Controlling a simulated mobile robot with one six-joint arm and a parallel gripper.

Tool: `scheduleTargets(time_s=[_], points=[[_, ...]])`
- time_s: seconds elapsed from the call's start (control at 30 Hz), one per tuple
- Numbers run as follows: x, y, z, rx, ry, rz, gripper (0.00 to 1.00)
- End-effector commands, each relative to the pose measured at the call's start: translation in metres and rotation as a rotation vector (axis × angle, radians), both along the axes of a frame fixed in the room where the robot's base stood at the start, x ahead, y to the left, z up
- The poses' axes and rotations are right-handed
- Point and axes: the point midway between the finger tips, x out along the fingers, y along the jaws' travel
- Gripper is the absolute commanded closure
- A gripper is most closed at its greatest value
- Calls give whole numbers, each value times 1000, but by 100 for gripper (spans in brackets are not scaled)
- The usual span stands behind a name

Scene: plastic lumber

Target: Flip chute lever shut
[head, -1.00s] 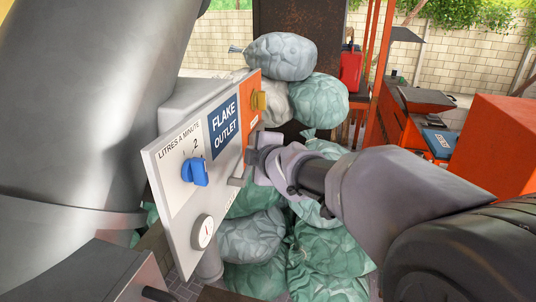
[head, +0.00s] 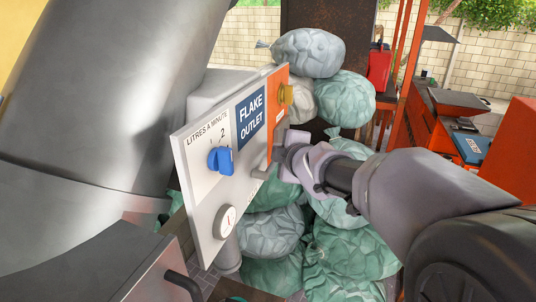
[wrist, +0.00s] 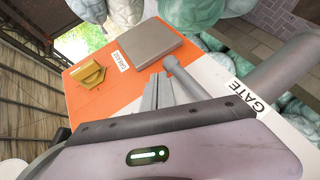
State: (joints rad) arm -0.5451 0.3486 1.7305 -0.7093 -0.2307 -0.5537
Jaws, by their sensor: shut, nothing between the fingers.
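The tilted FLAKE OUTLET panel (head: 205,185) stands at centre left in the head view. A short grey lever (head: 262,173) sticks out near its right edge. In the wrist view a grey, round-ended lever (wrist: 183,82) lies near the GATE label (wrist: 247,98). My gripper (head: 280,145) is at the panel's right edge, just above and right of the lever. In the wrist view my gripper (wrist: 160,88) has its narrow fingers together, empty, just left of the lever. I cannot tell whether they touch it. My wrist housing hides the lever's lower part.
The panel also carries a blue knob (head: 220,159), a round gauge (head: 226,222) and a yellow knob (head: 286,94). A flat grey block (wrist: 150,50) stands on its orange part. Stuffed bags (head: 345,98) are piled behind. A large grey pipe (head: 120,100) fills the left.

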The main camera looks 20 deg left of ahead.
Motion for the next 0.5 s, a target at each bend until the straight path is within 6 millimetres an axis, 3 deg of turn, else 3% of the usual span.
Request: scheduleTargets(time_s=[0.13, 0.23, 0.37, 0.5], points=[[0, 0, 2, 0, 0, 0, 100], [-2, 3, 14, 0, -1, -1, 100], [-6, 9, 47, 1, -1, -6, 100], [-5, -10, 78, -1, -1, -10, 100]])
